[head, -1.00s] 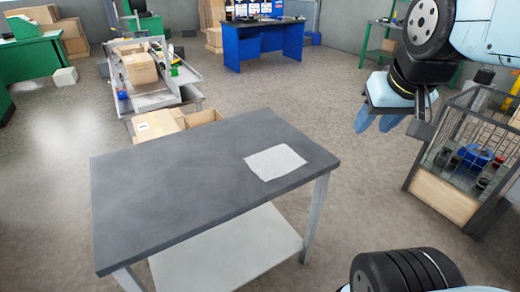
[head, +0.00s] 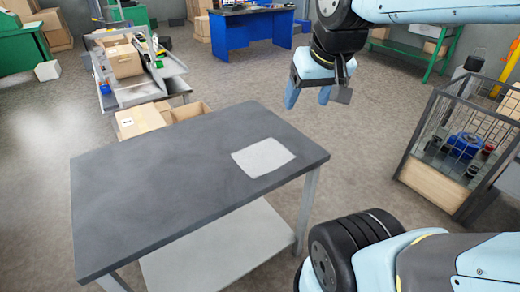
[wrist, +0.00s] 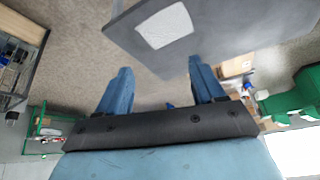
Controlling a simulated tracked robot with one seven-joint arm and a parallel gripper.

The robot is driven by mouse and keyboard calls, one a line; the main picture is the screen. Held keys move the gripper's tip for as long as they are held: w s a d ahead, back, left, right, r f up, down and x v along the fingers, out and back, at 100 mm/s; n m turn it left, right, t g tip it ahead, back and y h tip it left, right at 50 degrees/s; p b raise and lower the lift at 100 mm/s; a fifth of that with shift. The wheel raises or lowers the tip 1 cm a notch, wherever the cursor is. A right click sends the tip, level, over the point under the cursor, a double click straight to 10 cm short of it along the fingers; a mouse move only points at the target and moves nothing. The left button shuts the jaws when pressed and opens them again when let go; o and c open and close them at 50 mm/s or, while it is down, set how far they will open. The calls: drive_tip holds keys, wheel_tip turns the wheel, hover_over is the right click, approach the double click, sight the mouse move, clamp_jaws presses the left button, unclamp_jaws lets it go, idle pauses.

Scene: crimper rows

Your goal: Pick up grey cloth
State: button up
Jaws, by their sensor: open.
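The grey cloth (head: 263,157) is a light, flat, roughly square piece lying near the right end of the dark grey table (head: 160,185). It also shows in the wrist view (wrist: 165,26), on the tabletop (wrist: 240,25) beyond the fingers. My gripper (head: 307,98) is in the air, above and to the right of the table's far right corner, with its fingers pointing down. In the wrist view my gripper (wrist: 155,85) has its two blue fingers apart with nothing between them. It is not touching the cloth.
A wire-sided crate (head: 455,150) with several items stands on the floor at right. Open cardboard boxes (head: 150,118) sit behind the table. A cart (head: 130,85) and a blue workbench (head: 250,33) are farther back. The tabletop left of the cloth is bare.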

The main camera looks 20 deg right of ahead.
drive_tip(key=shift+o, duration=1.4)
drive_tip(key=w+a+f+m+g, duration=0.1)
drive_tip(key=w+f, duration=0.1)
drive_tip(key=w, duration=0.6)
drive_tip(key=shift+f, duration=0.35)
drive_tip(key=m+g, duration=0.4)
drive_tip(key=m, duration=0.1)
hover_over(263, 156)
wheel_tip(263, 156, down, 22)
drive_tip(key=shift+f, duration=4.8)
drive_tip(key=c, duration=1.4)
clamp_jaws()
wheel_tip(263, 156, up, 12)
